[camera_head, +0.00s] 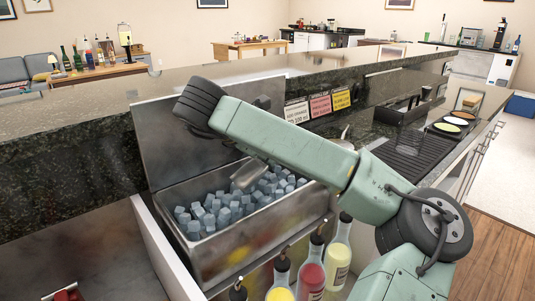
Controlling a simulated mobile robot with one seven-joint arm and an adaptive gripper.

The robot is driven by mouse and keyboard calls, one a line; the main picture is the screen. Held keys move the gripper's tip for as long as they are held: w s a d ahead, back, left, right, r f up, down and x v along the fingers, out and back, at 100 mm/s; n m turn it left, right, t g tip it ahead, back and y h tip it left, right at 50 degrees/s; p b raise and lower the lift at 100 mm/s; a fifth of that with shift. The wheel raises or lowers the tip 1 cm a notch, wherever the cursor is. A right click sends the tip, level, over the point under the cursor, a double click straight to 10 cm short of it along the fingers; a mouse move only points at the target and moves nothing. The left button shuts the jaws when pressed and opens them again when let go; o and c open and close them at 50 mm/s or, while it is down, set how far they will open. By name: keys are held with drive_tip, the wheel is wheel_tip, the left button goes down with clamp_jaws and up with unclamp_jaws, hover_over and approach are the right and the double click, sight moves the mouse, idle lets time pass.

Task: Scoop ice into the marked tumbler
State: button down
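A steel ice bin (222,243) holds a heap of pale blue ice cubes (235,205), with its metal lid (165,140) raised behind it. A small grey metal piece (249,173), perhaps the scoop, shows just below my arm over the back of the ice. I cannot tell whether it touches the cubes or is held. My green arm crosses above the bin, and my gripper is not visible, apparently hidden behind the arm links. I cannot make out a marked tumbler. A small shiny thing (346,133) shows past the arm but is too small to identify.
Several bottles with dark pourers, including a red one (311,279), stand along the bin's front. Label cards (319,106) are on the ledge behind. A dark caddy (408,109), black drip mat (413,152) and round-topped containers (447,128) are at the right. The stone bar top (75,112) is clear at left.

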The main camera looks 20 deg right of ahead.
sight(263, 169)
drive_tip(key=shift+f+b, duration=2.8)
drive_tip(key=shift+b, duration=0.25)
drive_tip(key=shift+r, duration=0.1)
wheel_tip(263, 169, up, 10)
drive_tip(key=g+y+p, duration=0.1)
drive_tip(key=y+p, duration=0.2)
drive_tip(key=p, duration=0.5)
drive_tip(key=shift+p, duration=0.4)
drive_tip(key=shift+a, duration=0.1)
